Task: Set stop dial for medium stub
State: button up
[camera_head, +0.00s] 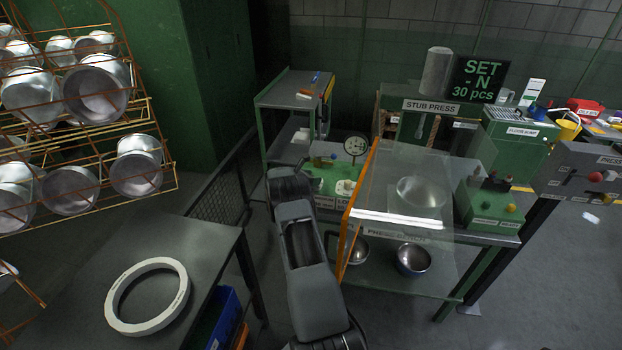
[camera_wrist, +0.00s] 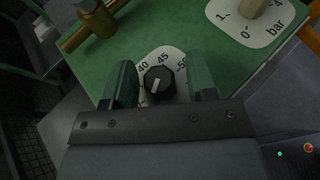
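A black stop dial (camera_wrist: 158,82) sits on a white scale plate marked 40, 45 and 50, on the green panel (camera_wrist: 150,38) in the wrist view. The white mark on its face slants toward the lower left; its exact reading is hard to tell. My gripper (camera_wrist: 163,76) is open, with one finger on each side of the dial and visible gaps to it. In the head view my gripper (camera_head: 287,178) is at the left end of the green panel (camera_head: 325,178), and the dial is hidden there. No medium stub can be made out.
A bar scale plate (camera_wrist: 238,28) with a pale knob and a brass fitting (camera_wrist: 97,20) are close by. The round gauge (camera_head: 355,146) and the clear guard (camera_head: 400,185) with its orange edge stand right of my arm. A sign (camera_head: 480,78) reads SET N 30 pcs.

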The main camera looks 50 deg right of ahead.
jog(key=c, duration=0.8)
jog(key=f+m+g+b, duration=0.1)
jog(key=b, duration=0.3)
jog(key=shift+w+m+g, duration=0.1)
jog(key=shift+m+g, duration=0.2)
jog(key=shift+g, duration=0.1)
jog(key=m+g+b, duration=0.1)
jog(key=b, duration=0.1)
jog(key=r+m+g+y+b, duration=0.1)
jog(key=g+b, duration=0.1)
jog(key=shift+m+y, duration=0.3)
jog(key=shift+m, duration=0.1)
jog(key=shift+b, duration=0.3)
jog(key=o, duration=0.9)
